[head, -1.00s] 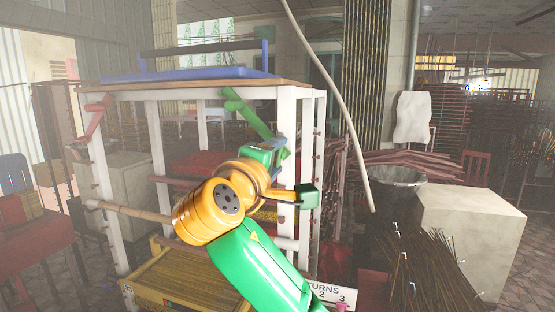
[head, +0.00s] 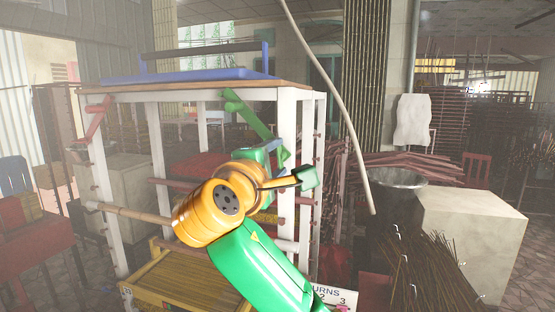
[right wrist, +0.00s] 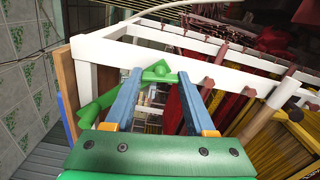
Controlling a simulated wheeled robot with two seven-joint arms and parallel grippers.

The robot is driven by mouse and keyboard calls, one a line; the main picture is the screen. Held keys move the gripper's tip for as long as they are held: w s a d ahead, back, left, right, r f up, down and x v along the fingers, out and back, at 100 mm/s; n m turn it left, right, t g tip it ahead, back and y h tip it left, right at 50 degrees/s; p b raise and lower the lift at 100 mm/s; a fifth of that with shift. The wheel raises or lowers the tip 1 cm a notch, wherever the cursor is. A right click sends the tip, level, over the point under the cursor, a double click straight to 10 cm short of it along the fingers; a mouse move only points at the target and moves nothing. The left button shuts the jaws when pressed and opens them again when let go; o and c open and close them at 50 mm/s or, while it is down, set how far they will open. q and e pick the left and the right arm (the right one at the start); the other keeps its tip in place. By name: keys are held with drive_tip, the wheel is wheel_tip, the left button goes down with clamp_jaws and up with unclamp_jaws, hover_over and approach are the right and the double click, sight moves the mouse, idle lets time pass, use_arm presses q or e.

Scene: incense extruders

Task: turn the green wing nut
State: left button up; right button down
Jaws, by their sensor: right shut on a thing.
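The green wing nut (head: 248,116) is on the front of the white frame, near its top right post, slanting down from upper left to lower right. In the right wrist view the green wing nut (right wrist: 158,72) lies between the blue-grey fingers. My right gripper (right wrist: 157,82) is shut on it, with one finger on each side. In the head view my right gripper (head: 277,152) is at the lower end of the nut, partly hidden behind my orange wrist. My left gripper is not in view.
The white frame (head: 289,120) carries a blue tray (head: 200,75) on its wooden top. A red wing nut (head: 97,119) is on its left post. A wooden bar (head: 130,213) sticks out at the left. A pale block (head: 475,235) and dark incense sticks (head: 425,270) stand at the right.

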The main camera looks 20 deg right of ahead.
drive_tip(key=shift+f, duration=0.2)
drive_tip(key=shift+c, duration=1.2)
unclamp_jaws()
drive_tip(key=shift+a, duration=0.1)
drive_tip(key=shift+a+r, duration=0.15)
drive_tip(key=b+v, duration=0.4)
drive_tip(key=v, duration=0.3)
drive_tip(key=shift+s, duration=0.1)
